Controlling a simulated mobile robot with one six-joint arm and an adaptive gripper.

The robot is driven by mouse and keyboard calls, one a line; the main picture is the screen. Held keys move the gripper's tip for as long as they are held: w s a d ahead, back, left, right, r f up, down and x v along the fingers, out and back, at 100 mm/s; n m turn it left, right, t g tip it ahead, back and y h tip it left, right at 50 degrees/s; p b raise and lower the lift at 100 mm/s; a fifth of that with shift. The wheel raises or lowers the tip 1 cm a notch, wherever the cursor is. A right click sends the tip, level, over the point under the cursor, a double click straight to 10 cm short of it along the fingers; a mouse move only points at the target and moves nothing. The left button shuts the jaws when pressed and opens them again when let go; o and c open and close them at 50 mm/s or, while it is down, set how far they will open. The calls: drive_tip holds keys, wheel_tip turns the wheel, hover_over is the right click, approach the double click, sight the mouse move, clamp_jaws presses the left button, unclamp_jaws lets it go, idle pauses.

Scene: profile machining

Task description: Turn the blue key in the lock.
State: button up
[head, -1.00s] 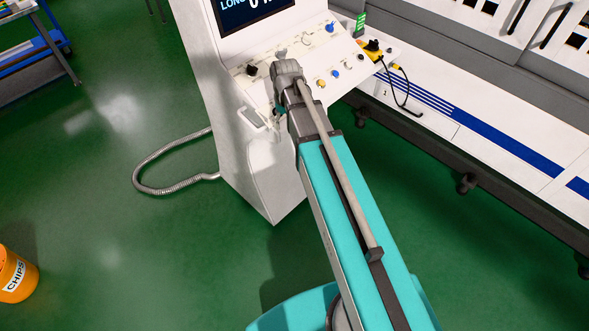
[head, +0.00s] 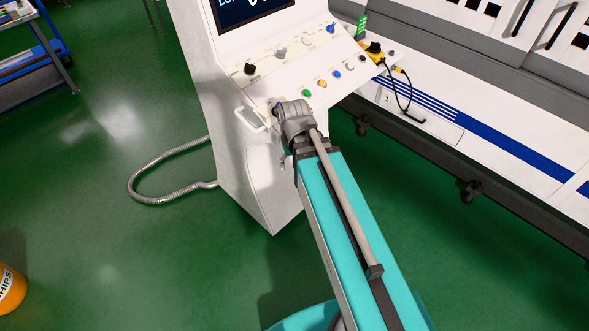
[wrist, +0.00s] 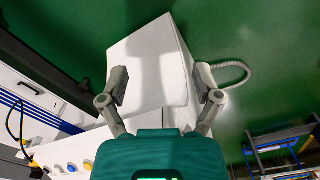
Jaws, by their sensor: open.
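The control cabinet's sloped panel (head: 318,58) carries several knobs and buttons. A small blue part (head: 277,106) shows at the panel's lower left, right beside my gripper; it may be the blue key, but it is too small to tell. The lock around it cannot be made out. My gripper (wrist: 160,77) is open and empty in the wrist view, its fingers wide apart with the white cabinet (wrist: 150,62) beyond them.
A blue knob (head: 331,28) and a blue button (head: 337,73) sit farther right on the panel. A white handle (head: 250,119) sticks out left of my wrist. A yellow-and-black device (head: 374,50) with a cable lies right.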

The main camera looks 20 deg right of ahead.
drive_tip(key=shift+s+f, duration=0.3)
drive_tip(key=shift+s, duration=0.1)
idle(0.3)
drive_tip(key=shift+s+f+b, duration=0.4)
drive_tip(key=shift+s+b, duration=0.15)
drive_tip(key=shift+s, duration=0.05)
